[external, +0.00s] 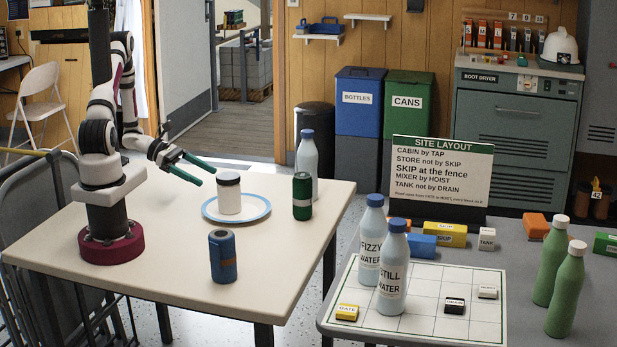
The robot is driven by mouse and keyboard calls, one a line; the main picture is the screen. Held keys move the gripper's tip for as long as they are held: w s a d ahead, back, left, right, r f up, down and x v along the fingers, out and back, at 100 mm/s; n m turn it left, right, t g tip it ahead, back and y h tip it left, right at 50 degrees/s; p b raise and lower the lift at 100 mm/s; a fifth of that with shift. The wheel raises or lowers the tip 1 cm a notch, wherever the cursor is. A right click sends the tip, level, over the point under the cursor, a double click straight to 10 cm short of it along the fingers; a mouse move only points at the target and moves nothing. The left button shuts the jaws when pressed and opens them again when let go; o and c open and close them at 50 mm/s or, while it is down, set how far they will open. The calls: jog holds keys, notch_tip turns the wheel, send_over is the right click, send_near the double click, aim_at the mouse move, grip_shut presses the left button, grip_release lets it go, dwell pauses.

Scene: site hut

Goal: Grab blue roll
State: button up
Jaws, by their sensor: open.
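A blue cylinder with a dark top (223,258), which looks like the blue roll, stands upright near the front edge of the pale table (150,258). My gripper (206,177) has green fingers, spread apart and empty. It is above the table, behind the blue roll and farther from the camera, just left of a white jar. It is not touching the blue roll. Nothing hides the blue roll in the external view.
The white jar with a dark lid (229,195) stands on a blue-rimmed plate (252,214). A green cylinder (302,198) and a pale bottle with a blue cap (307,160) stand to its right. A second table (420,331) with bottles and blocks is at the right. The pale table's front left is clear.

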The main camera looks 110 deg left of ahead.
dwell(0.3)
notch_tip(320, 180, up, 8)
jog(key=w+d+r+m+g+h, duration=0.1)
jog(key=w+d+m+g+h, duration=0.1)
jog(key=w+d+m+h, duration=0.65)
jog(key=m+g+h, duration=0.4)
jog(key=m+g, duration=0.2)
jog(key=g, duration=0.1)
send_near(221, 252)
jog(key=s+a+r, duration=0.1)
jog(key=a+r, duration=0.4)
jog(key=r, duration=0.2)
jog(key=shift+n, duration=0.25)
jog(key=w+d+f, duration=0.1)
jog(key=d+f, duration=0.2)
jog(key=d, duration=0.1)
jog(key=w+d+f, duration=0.1)
jog(key=d+f, duration=0.3)
jog(key=d, duration=0.1)
jog(key=w+d+f, duration=0.2)
jog(key=d+f, duration=0.2)
jog(key=shift+w+d+f, duration=0.1)
jog(key=shift+w+d, duration=0.05)
jog(key=shift+d, duration=0.15)
jog(key=c, duration=1.5)
